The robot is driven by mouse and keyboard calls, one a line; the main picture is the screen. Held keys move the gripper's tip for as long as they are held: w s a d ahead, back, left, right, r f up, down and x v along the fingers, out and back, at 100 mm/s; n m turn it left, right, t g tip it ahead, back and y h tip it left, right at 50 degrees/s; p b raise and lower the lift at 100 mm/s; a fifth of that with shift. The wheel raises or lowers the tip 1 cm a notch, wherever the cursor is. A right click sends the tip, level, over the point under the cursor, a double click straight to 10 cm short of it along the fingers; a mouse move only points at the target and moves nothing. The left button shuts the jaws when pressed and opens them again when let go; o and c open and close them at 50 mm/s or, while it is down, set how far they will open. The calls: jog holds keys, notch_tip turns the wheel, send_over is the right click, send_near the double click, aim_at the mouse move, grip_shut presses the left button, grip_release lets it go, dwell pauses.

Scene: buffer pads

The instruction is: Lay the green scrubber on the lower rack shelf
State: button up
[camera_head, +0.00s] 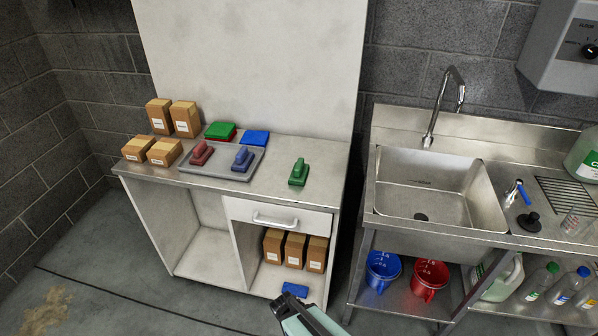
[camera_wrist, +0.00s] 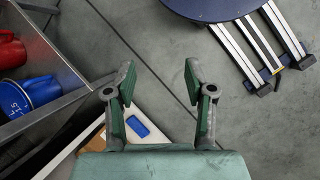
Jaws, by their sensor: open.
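The green scrubber (camera_head: 298,172) stands on the steel top of the white cabinet (camera_head: 276,187), right of the grey tray, with its handle up. My gripper (camera_head: 307,322) shows only in part at the bottom of the head view, low in front of the cabinet and well below the scrubber. In the wrist view my gripper (camera_wrist: 159,69) is open and empty, its fingers wide apart over the floor. A lower shelf (camera_head: 390,298) under the sink holds jugs; the cabinet also has a low floor (camera_head: 196,266). I cannot tell which one is the rack shelf.
The grey tray (camera_head: 207,172) holds a red scrubber (camera_head: 200,153) and a blue scrubber (camera_head: 242,159). Green (camera_head: 220,129) and blue pads (camera_head: 255,138) lie behind it. Boxes (camera_head: 295,250) and a blue block (camera_head: 294,289) sit low in the cabinet. The left bay is empty.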

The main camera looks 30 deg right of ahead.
jog(key=w+d+r+n+t+h+p, duration=0.1)
jog(key=w+d+r+n+t+h, duration=0.4)
jog(key=w+r, duration=0.55)
jog(key=w+d+r+n+t+h+p, duration=0.1)
jog(key=w+d+r+n+t+h, duration=0.25)
jog(key=w+d+r+n, duration=0.55)
jog(key=w+a+r+n+t+b, duration=0.1)
jog(key=w+r+n+t+b, duration=0.2)
jog(key=w+r+n, duration=0.1)
jog(key=w+a+r+n+t+b, duration=0.1)
jog(key=w+r+n+t+b, duration=0.2)
jog(key=w, duration=0.4)
jog(key=w+a+r+n+t+b, duration=0.1)
jog(key=w+r+n+t+b, duration=0.2)
jog(key=w+r+n+b, duration=0.1)
jog(key=shift+w+a+r+n+t, duration=0.1)
jog(key=shift+w+r+n, duration=0.2)
jog(key=shift+r, duration=0.3)
jog(key=shift+w+a+r+n+t, duration=0.15)
jog(key=shift+w+r, duration=0.2)
jog(key=shift+r, duration=0.3)
jog(key=shift+w+r+n+t, duration=0.1)
jog(key=shift+w+r+n, duration=0.2)
jog(key=shift+r, duration=0.3)
jog(key=b, duration=0.4)
jog(key=shift+w+d+r, duration=0.1)
jog(key=shift+w+d, duration=0.15)
jog(key=shift+w, duration=0.05)
